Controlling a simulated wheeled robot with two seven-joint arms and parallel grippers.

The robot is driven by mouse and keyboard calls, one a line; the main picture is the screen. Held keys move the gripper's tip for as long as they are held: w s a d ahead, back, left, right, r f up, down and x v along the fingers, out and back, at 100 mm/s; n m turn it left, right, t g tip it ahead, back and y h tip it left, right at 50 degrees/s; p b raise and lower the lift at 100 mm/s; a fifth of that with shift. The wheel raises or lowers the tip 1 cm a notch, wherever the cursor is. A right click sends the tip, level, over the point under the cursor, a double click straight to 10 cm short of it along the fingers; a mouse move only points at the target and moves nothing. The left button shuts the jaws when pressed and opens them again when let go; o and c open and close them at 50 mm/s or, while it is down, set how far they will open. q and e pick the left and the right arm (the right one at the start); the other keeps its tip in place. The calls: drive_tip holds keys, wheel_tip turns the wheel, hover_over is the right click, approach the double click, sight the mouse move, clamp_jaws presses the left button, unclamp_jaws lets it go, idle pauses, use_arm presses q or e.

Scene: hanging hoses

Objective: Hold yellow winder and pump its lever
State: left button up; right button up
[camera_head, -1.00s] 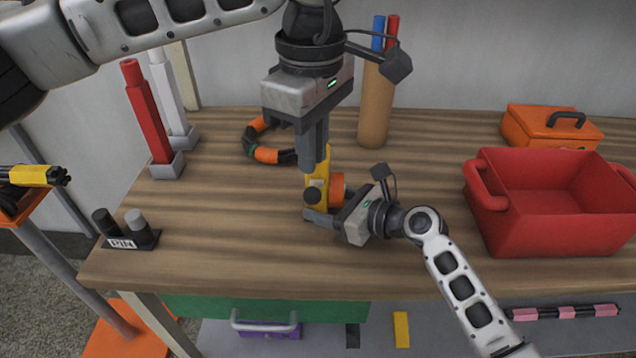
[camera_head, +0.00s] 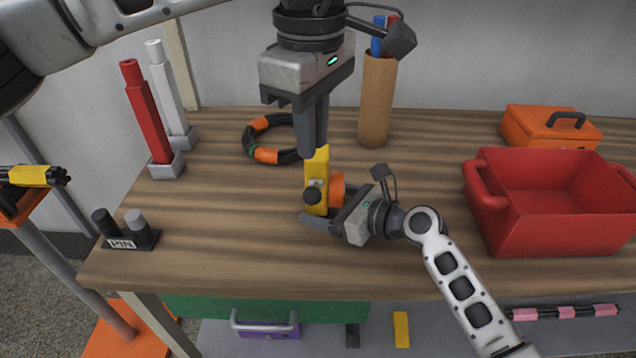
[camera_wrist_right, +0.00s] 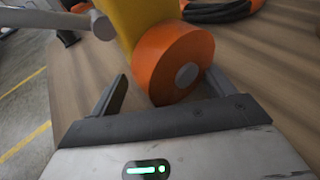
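The yellow winder (camera_head: 317,165) stands upright on the wooden table, with an orange drum (camera_head: 338,188) on its right side. A grey lever with a dark round knob (camera_head: 312,196) is on its near side. My left gripper (camera_head: 313,148) points straight down over the winder's top, fingers together; whether it touches is unclear. My right gripper (camera_head: 322,222) comes in from the right, low beside the winder. In the right wrist view the right gripper (camera_wrist_right: 163,92) has its fingers apart, with the orange drum (camera_wrist_right: 175,62) between and ahead of them, a gap showing on the left.
A red bin (camera_head: 550,235) and an orange toolbox (camera_head: 552,128) stand at the right. An orange and black hose ring (camera_head: 266,155) lies behind the winder, with a brown tube (camera_head: 376,100) beyond. A pin holder (camera_head: 128,240) is front left. The front middle of the table is clear.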

drive_tip(key=v, duration=1.2)
drive_tip(key=shift+s+r, duration=0.1)
